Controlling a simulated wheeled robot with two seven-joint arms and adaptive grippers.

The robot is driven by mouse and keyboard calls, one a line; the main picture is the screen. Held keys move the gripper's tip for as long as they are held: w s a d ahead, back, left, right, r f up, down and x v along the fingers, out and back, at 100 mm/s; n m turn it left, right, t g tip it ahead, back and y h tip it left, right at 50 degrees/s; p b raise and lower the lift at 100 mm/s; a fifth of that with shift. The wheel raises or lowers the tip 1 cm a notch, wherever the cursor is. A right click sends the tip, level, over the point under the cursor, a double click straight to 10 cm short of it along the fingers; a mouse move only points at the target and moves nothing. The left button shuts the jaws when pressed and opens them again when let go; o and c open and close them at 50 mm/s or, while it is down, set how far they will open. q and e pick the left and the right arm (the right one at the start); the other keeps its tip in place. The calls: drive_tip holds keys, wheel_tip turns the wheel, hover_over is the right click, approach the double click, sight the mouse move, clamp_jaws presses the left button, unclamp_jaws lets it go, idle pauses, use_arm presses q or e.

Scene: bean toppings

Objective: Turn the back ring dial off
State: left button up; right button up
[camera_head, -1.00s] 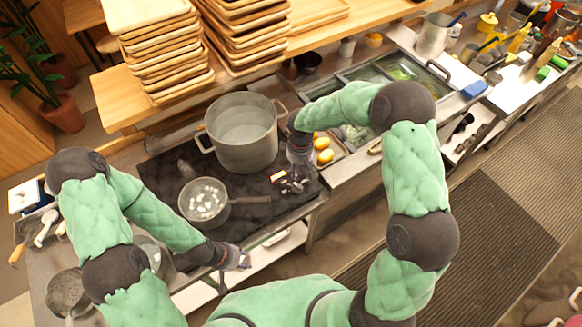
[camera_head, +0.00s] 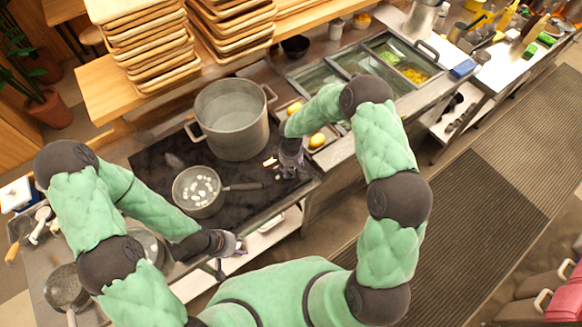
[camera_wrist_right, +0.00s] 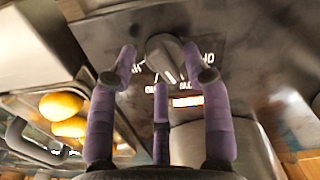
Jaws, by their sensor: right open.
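A dark dial (camera_wrist_right: 168,55) with a white pointer mark shows in the right wrist view, on a dark panel with white lettering. A lit orange-red display (camera_wrist_right: 187,101) is beside it; its text is unreadable. My right gripper (camera_wrist_right: 165,72) is open, with its purple fingers on both sides of the dial; I cannot tell whether they touch it. In the head view the right gripper (camera_head: 291,170) is at the right end of the black cooktop (camera_head: 150,160) and hides the dial. My left gripper (camera_head: 238,245) hangs near the counter's front edge, away from the dial; its jaw state is unclear.
A large pot (camera_head: 232,118) and a small pan (camera_head: 199,190) with pale pieces stand on the cooktop. The pan's handle (camera_head: 243,187) reaches toward the right gripper. Yellow items (camera_head: 317,140) lie right of it. Stacked wooden trays (camera_head: 150,45) stand behind.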

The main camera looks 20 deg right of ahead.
clamp_jaws()
drive_tip(key=shift+n, duration=0.3)
drive_tip(key=n+b, duration=0.1)
drive_tip(key=n, duration=0.2)
drive_tip(key=shift+a, duration=0.1)
drive_tip(key=shift+a+n, duration=0.1)
drive_tip(key=shift+n, duration=2.6)
drive_tip(key=shift+w, duration=0.1)
unclamp_jaws()
